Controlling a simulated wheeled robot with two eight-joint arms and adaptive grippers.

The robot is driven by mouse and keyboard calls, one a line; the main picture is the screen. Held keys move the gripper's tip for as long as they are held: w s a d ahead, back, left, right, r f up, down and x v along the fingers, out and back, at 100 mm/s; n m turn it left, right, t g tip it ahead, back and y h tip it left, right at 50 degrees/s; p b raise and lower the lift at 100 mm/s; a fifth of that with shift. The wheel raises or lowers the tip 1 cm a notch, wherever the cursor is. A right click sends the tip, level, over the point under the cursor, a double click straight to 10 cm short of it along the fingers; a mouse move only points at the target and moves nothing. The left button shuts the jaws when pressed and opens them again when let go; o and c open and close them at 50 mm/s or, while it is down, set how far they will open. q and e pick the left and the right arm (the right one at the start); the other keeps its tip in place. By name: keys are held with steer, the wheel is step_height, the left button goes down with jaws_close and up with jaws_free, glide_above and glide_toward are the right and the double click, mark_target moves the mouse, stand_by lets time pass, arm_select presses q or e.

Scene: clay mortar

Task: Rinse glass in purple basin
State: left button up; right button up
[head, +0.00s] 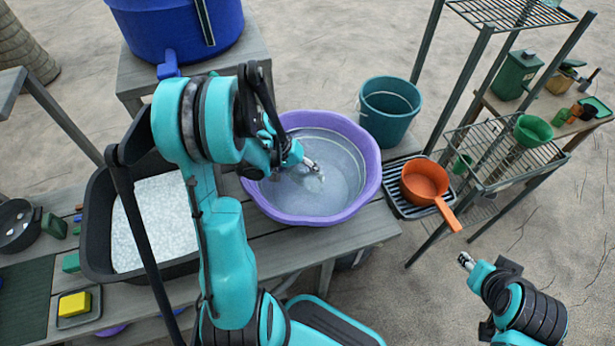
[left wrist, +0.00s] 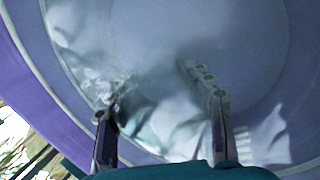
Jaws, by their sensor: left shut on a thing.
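The purple basin (head: 372,165) stands on the wooden bench and holds clear water; its wall also shows in the left wrist view (left wrist: 30,65). My left gripper (head: 312,164) reaches into the basin from the left, its fingertips at the water. In the left wrist view, my left gripper (left wrist: 160,112) is shut on the glass (left wrist: 160,125), a see-through shape between the fingers, blurred by ripples. The glass shows only faintly in the head view (head: 314,183), and its tilt is hard to tell. My right gripper (head: 465,261) is outside the bench, apart from everything; its fingers are too small to judge.
An orange dipper (head: 424,183) lies on a black drain rack (head: 398,205) right of the basin. A teal bucket (head: 388,122) stands behind it. A black tub of white grains (head: 98,225) is left. A metal shelf (head: 490,182) stands at right.

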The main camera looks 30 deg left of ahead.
arm_select(q)
steer(key=shift+w+d, duration=0.45)
steer(key=shift+d, duration=0.35)
steer(key=shift+s+a, duration=0.35)
steer(key=shift+a, duration=0.2)
steer(key=shift+s+a, duration=0.35)
steer(key=shift+a, duration=0.2)
steer(key=shift+w+d+b, duration=0.15)
steer(key=shift+w+d, duration=0.2)
steer(key=shift+d, duration=0.2)
steer(key=shift+w+d+b, duration=0.15)
steer(key=shift+w+d, duration=0.2)
steer(key=shift+d, duration=0.2)
steer(key=shift+s+a, duration=0.35)
steer(key=shift+a, duration=0.2)
steer(key=shift+s+a, duration=0.35)
steer(key=shift+a, duration=0.2)
steer(key=shift+w+d, duration=0.35)
steer(key=shift+d, duration=0.2)
step_height(320, 180, up, 20)
steer(key=p, duration=1.4)
